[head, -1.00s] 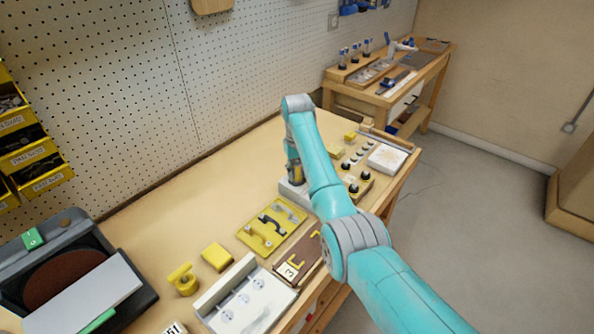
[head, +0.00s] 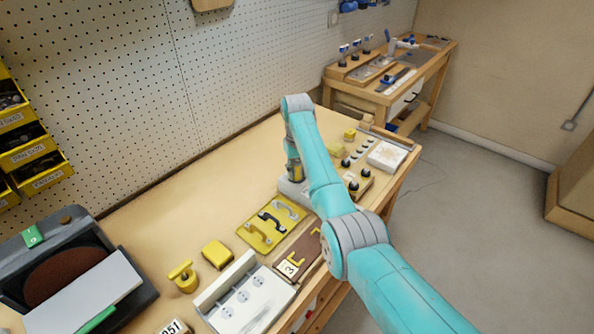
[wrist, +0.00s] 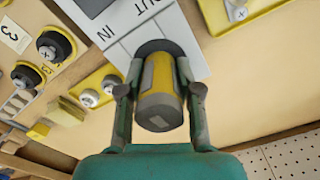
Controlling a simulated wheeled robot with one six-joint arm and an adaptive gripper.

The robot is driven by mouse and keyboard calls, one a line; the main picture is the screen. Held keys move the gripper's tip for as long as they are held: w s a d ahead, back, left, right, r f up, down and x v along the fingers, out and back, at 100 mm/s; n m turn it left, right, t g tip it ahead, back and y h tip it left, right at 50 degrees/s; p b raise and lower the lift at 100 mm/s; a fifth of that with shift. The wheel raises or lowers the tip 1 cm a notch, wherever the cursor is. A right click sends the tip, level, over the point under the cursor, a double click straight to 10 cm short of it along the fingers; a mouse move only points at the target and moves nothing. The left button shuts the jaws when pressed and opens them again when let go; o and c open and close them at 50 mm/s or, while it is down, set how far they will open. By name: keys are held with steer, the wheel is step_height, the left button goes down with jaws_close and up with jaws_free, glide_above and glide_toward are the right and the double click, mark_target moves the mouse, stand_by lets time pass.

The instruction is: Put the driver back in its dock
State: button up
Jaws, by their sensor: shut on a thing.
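The driver (wrist: 160,98) is a yellow and dark grey cylinder, between the two fingers of my gripper (wrist: 160,105) in the wrist view. My gripper is shut on it. The dock (wrist: 143,28) is a light block with IN and OUT lettering. The driver's far end is at a dark round opening in the dock; how deep it sits there I cannot tell. In the head view the dock (head: 291,188) shows beside my forearm, with the driver (head: 293,170) above it, partly hidden by my arm.
A yellow plate with handles (head: 271,224) lies in front of the dock, and a panel with black knobs (head: 357,184) lies to its right. The bench behind is clear.

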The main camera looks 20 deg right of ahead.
stand_by(0.4)
steer(key=o, duration=1.4)
steer(key=shift+f, duration=0.1)
steer(key=shift+r, duration=3.55)
